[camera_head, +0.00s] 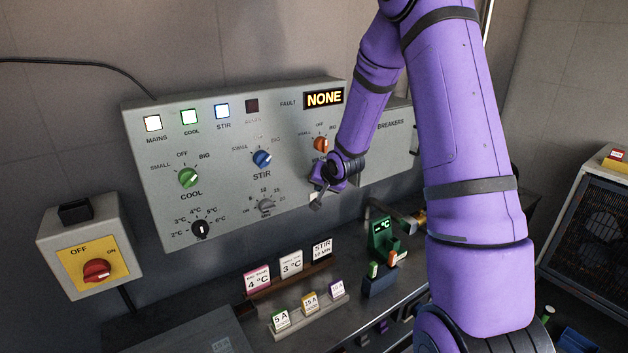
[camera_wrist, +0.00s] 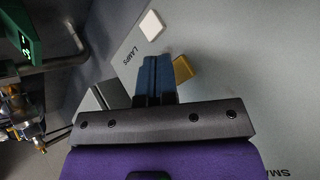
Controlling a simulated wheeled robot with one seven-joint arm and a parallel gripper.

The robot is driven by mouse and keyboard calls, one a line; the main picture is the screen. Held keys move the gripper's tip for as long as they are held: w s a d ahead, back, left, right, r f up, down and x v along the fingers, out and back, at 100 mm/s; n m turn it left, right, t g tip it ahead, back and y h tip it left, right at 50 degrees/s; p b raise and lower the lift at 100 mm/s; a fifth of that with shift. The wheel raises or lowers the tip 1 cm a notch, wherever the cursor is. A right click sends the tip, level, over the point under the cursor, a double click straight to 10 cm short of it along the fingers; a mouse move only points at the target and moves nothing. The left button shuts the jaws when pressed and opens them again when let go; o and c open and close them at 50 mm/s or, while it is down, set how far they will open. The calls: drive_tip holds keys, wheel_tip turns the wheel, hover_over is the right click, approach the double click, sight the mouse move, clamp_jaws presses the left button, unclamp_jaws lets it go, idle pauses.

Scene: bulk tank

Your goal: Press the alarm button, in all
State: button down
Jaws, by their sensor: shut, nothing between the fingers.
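The grey control panel (camera_head: 215,150) fills the wall at the left and centre. My gripper (camera_head: 317,200) is at its lower right part. In the wrist view the fingers (camera_wrist: 154,68) are shut together with nothing between them. A yellow button (camera_wrist: 183,68) shows just beside the fingertips, partly hidden by them; its label is hidden, so I cannot tell whether it is the alarm button. A white square button (camera_wrist: 151,25) labelled LAMPS is a little beyond the fingertips. I cannot tell whether the fingers touch the panel.
The fault display (camera_head: 324,98) reads NONE. The mains, cool and stir lamps are lit; the fourth lamp (camera_head: 252,106) is dark. A red switch (camera_head: 97,271) is at the left. Label cards and a green temperature display (camera_head: 383,233) stand on the bench below the panel.

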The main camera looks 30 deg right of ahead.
drive_tip(key=shift+s, duration=2.5)
drive_tip(key=shift+r, duration=0.1)
drive_tip(key=s+a+r+n+g+h, duration=0.15)
drive_tip(key=s+a+r, duration=0.3)
drive_tip(key=r, duration=0.45)
drive_tip(key=s+a+r+n, duration=0.2)
drive_tip(key=s+a+r, duration=0.1)
drive_tip(key=s+r, duration=0.4)
drive_tip(key=s+a+r+n, duration=0.1)
drive_tip(key=s+a+r, duration=0.1)
drive_tip(key=s, duration=0.5)
drive_tip(key=s+a+r+n+g+y, duration=0.1)
drive_tip(key=s+a+r+n, duration=0.1)
drive_tip(key=s+r, duration=0.2)
drive_tip(key=s+a+r+n+g+y, duration=0.1)
drive_tip(key=s+a+r, duration=0.2)
drive_tip(key=s, duration=0.6)
drive_tip(key=shift+s+r+n, duration=0.3)
drive_tip(key=shift+r+n, duration=0.05)
drive_tip(key=shift+a, duration=0.1)
